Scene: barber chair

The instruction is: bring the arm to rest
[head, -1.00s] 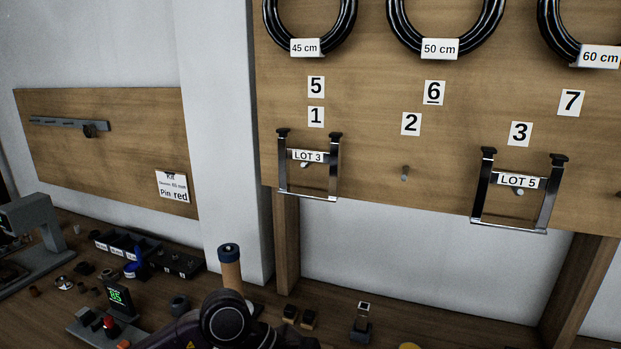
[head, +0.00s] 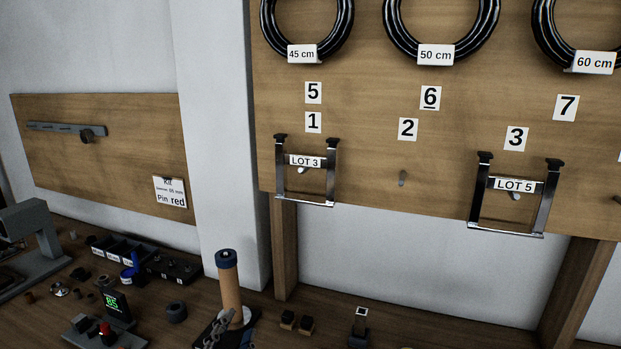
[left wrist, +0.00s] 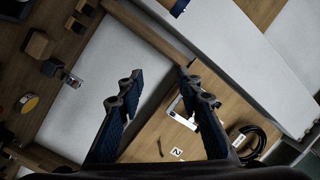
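My left gripper (head: 230,332) shows at the bottom edge of the head view, in front of the bench; only part of its grey linked finger and a blue pad is in frame. In the left wrist view its two dark blue padded fingers (left wrist: 161,90) stand wide apart with nothing between them touching. It is open and empty. Past the fingers the wooden board with a peg and a number 2 card (left wrist: 177,152) shows. My right gripper is in neither view.
A wooden cylinder with a dark blue cap (head: 228,283) stands just behind the left gripper in the head view. Small parts and a green display (head: 113,304) crowd the bench at left.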

